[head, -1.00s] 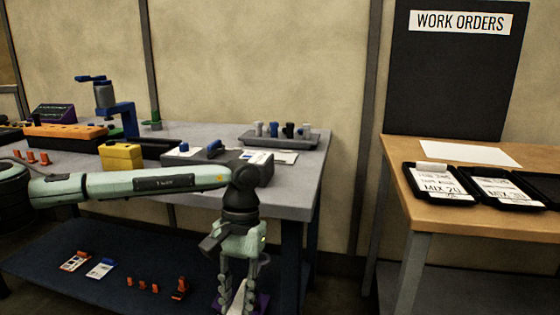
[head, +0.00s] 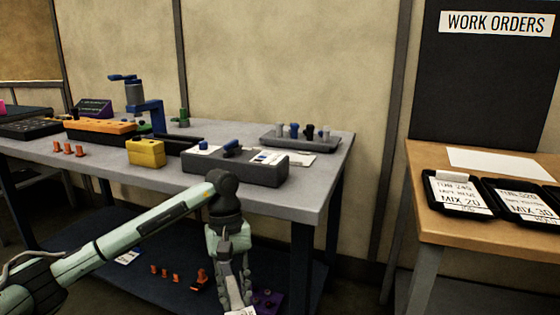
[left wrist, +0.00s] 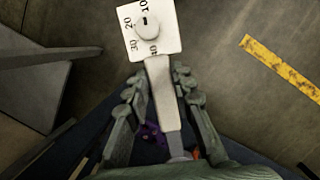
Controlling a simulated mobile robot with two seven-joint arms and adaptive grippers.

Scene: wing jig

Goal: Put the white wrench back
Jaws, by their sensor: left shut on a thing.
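The white wrench (left wrist: 160,95) is in my left gripper (left wrist: 155,85), its pale handle lying between the two fingers in the left wrist view. Its square white head (left wrist: 150,28) points away from the wrist and carries a round knob and the numbers 10, 20 and 30. In the head view my left gripper (head: 237,295) hangs downward in front of the grey bench. Only a small white bit of the wrench (head: 240,311) shows there at the bottom edge. My right gripper is not in view.
The grey bench (head: 325,180) holds a dark grey block (head: 235,170), a yellow block (head: 145,151), an orange rack (head: 100,130) and a grey tray (head: 300,143). Its blue lower shelf (head: 80,250) carries small orange parts. A wooden table (head: 440,225) with black trays stands at right.

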